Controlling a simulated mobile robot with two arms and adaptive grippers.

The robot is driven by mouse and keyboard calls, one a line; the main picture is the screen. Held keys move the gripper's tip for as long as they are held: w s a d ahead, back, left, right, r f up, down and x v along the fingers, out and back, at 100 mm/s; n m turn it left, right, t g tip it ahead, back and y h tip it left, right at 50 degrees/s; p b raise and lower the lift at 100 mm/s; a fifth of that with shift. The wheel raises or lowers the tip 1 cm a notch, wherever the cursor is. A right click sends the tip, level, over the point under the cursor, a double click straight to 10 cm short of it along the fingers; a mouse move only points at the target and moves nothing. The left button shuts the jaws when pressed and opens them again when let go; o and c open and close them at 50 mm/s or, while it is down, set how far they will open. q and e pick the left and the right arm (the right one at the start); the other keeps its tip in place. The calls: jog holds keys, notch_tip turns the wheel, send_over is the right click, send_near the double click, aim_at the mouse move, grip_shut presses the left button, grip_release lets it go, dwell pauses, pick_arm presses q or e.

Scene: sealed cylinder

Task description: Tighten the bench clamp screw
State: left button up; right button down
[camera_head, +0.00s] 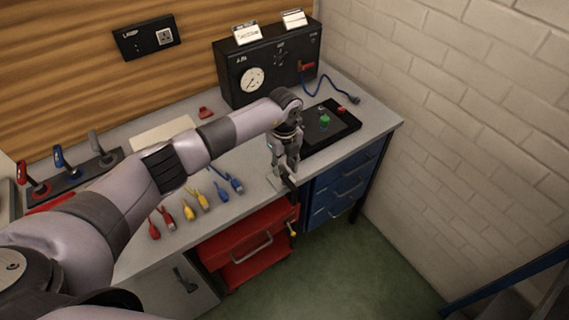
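My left arm reaches in from the left across the bench. Its gripper (287,172) points down at the front edge of the bench, right at the bench clamp. The clamp shows only as a small dark upright piece (294,207) at the edge, above a small orange-yellow end (292,232) hanging in front of the drawers. The gripper hides the clamp's upper part. The fingers are small and dark here, so I cannot tell whether they are apart or touch the clamp. My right gripper is not in view.
A black box with a gauge (252,80) stands at the back, with a blue cable (335,90). A black tray (340,118) lies at right. Coloured cable ends (196,200) lie along the front; levers (65,165) stand at left. Red (240,240) and blue drawers (340,185) sit below.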

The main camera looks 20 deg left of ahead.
pick_arm(q)
grip_shut()
dwell(0.3)
dwell(0.3)
jog(key=m+b, duration=0.2)
jog(key=b, duration=0.1)
jog(key=shift+w+f+m, duration=0.1)
jog(key=shift+f+m, duration=0.1)
jog(key=shift+m, duration=0.2)
jog(key=m+b, duration=0.9)
jog(key=shift+w+r, duration=0.1)
jog(key=m+b, duration=0.3)
jog(key=shift+r, duration=0.1)
jog(key=shift+r+m+b, duration=0.15)
jog(key=shift+m+b, duration=0.75)
jog(key=shift+m, duration=0.3)
jog(key=shift+r, duration=0.1)
